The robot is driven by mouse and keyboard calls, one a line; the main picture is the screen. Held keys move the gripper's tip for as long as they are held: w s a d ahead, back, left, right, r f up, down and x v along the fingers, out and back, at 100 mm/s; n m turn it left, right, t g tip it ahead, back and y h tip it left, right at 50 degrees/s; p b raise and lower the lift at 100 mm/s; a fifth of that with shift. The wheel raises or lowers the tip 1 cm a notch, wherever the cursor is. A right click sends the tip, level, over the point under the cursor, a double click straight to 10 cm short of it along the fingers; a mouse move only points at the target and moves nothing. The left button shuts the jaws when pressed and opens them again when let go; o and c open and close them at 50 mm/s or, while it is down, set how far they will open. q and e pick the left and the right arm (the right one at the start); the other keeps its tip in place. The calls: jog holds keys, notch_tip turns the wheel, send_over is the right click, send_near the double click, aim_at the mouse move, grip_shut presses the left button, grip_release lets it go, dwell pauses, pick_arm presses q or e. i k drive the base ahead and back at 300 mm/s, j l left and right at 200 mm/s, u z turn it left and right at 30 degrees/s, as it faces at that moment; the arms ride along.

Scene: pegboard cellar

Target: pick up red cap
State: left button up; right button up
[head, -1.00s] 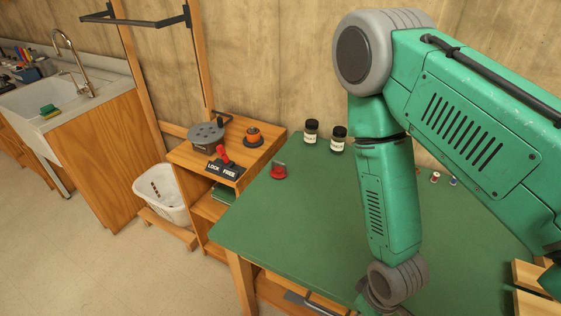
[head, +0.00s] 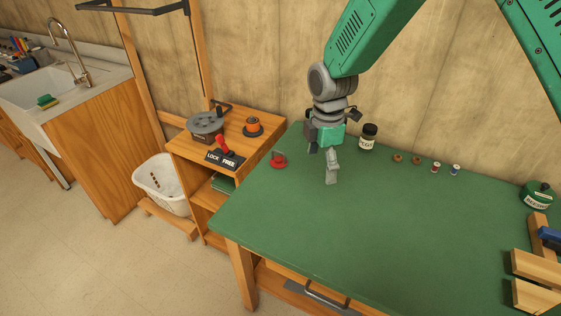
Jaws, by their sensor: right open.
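The red cap (head: 279,162) lies on the green table (head: 300,225) near its back left corner. A small upright greyish piece shows at it; I cannot tell what that is. My right gripper (head: 322,167) is open and empty, pointing down over the table just to the right of the red cap, apart from it. My left gripper is not in view.
A dark-lidded jar (head: 368,138) stands behind, right of the gripper. Small spools (head: 435,168) lie farther right, near a green tin (head: 537,195) and wooden pieces (head: 537,265). A wooden shelf unit (head: 255,146) adjoins at left. The table's front middle is clear.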

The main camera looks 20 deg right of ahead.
aim_at(278, 162)
jog(key=i, duration=1)
